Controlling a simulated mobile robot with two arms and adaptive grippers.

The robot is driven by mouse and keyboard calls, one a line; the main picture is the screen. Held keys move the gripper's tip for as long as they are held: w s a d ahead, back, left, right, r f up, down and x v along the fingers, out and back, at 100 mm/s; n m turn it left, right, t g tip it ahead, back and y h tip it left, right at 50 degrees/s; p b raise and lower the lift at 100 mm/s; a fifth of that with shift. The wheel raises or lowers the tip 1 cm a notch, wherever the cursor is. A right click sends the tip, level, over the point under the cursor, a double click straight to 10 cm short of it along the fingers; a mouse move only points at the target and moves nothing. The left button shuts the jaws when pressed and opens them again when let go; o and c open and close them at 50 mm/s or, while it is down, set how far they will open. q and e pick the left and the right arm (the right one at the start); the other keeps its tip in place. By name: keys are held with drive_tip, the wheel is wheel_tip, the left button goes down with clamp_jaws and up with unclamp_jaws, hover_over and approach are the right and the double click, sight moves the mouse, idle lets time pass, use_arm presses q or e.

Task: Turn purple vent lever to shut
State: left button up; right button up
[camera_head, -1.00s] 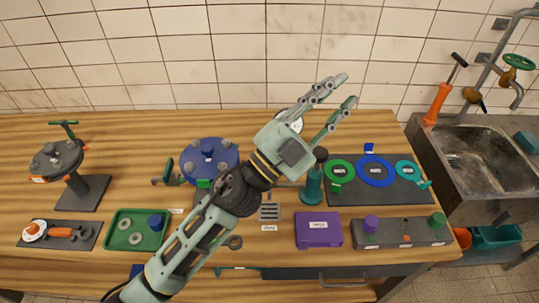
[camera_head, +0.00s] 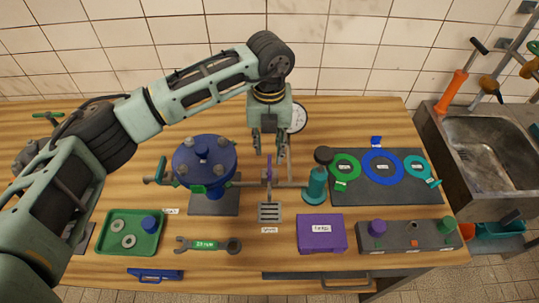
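The purple vent lever (camera_head: 269,168) is a thin upright piece on the horizontal pipe (camera_head: 291,184), between the blue flanged vessel and a teal bottle-shaped part. My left gripper (camera_head: 270,150) points down just above and behind the lever's top. Its two fingers are apart with nothing seen between them. I cannot tell whether a finger touches the lever. A small slotted grey grate (camera_head: 270,212) lies in front of the lever. My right gripper is not in view.
The blue vessel (camera_head: 204,160) stands left of the lever, and the teal bottle-shaped part (camera_head: 316,182) stands close on its right. A round gauge (camera_head: 298,117) is behind. A purple box (camera_head: 321,233), wrench (camera_head: 208,244) and green tray (camera_head: 130,232) lie in front.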

sight(269, 164)
use_arm(q)
drive_tip(key=f, duration=0.2)
drive_tip(key=f+p, duration=0.1)
drive_tip(key=s+f+p, duration=0.1)
drive_tip(key=f, duration=0.1)
drive_tip(key=shift+d+f, duration=0.1)
drive_tip(key=shift+f, duration=0.2)
drive_tip(key=shift+w+f, duration=0.1)
drive_tip(key=shift+f, duration=0.3)
drive_tip(key=shift+c, duration=0.8)
clamp_jaws()
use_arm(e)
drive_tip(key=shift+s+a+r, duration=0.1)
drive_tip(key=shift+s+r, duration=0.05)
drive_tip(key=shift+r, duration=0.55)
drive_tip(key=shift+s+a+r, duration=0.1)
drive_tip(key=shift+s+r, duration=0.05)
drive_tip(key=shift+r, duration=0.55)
